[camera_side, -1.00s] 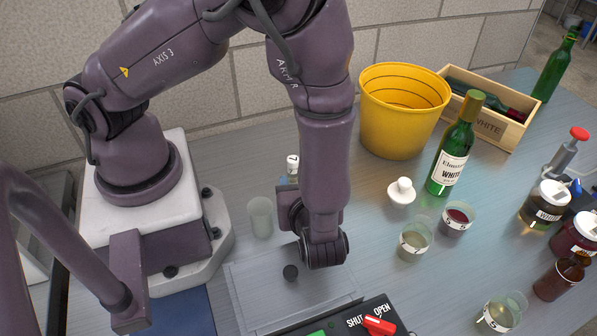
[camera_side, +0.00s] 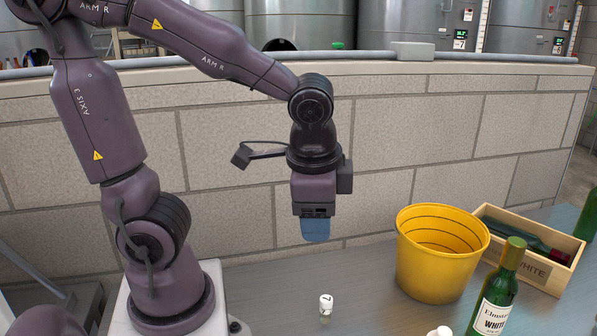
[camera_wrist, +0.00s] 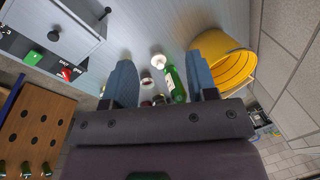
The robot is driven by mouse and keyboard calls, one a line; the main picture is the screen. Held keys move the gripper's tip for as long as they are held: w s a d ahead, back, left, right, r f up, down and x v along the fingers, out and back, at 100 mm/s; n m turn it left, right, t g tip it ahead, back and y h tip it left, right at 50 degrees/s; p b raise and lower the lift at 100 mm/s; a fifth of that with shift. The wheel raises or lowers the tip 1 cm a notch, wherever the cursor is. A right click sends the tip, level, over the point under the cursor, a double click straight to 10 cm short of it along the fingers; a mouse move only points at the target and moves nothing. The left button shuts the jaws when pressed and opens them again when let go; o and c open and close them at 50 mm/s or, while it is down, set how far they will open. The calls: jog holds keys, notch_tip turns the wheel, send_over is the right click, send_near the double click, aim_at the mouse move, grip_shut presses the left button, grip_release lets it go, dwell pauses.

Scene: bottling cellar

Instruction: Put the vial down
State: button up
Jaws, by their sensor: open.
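A small vial (camera_side: 326,309) with a white, marked cap stands upright on the grey table in the side view. My gripper (camera_side: 315,238) hangs above it, pointing down, with a clear gap between them. Only one blue finger face shows from the side. In the wrist view my gripper (camera_wrist: 162,82) has its two blue fingers wide apart, with nothing held between them. I cannot make out the vial in the wrist view.
A yellow bucket (camera_side: 440,268), a green wine bottle (camera_side: 497,296) and a wooden crate (camera_side: 540,270) stand to the right. A block wall (camera_side: 420,130) runs behind the table. The wrist view shows a switch box (camera_wrist: 50,35) and a wooden rack (camera_wrist: 38,130) with holes.

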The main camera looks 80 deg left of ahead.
notch_tip(320, 180, up, 6)
jog(key=s+a+n+t+h, duration=0.1)
jog(key=s+n+t+h, duration=0.1)
jog(key=n+t, duration=0.2)
jog(key=shift+s, duration=0.2)
dwell(0.9)
